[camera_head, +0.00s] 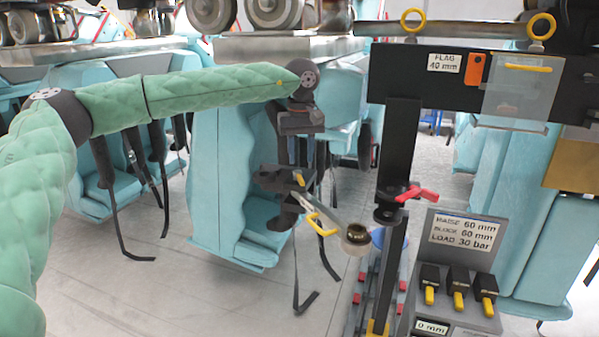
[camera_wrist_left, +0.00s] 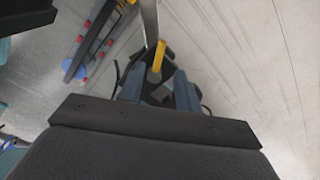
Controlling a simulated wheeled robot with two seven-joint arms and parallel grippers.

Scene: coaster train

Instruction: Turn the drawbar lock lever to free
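A red lever (camera_head: 417,193) sticks out to the right from a black clamp on the dark upright post. No lettering shows on it. My left gripper (camera_head: 298,198) hangs to the left of the post, apart from the red lever. It appears shut on a grey bar with a yellow handle (camera_head: 321,224), which slopes down right to a brass-coloured ring. In the left wrist view, the yellow handle (camera_wrist_left: 157,62) sits between the fingertips, with the pale bar running up beyond. The red lever cannot be made out there. My right gripper is not in view.
A grey control box (camera_head: 460,255) with several yellow-tipped levers stands right of the post. A black crossbeam (camera_head: 440,75) carries a clear plate and an orange tag. Teal seats (camera_head: 225,170) with hanging black straps stand behind my left arm. The floor at lower left is clear.

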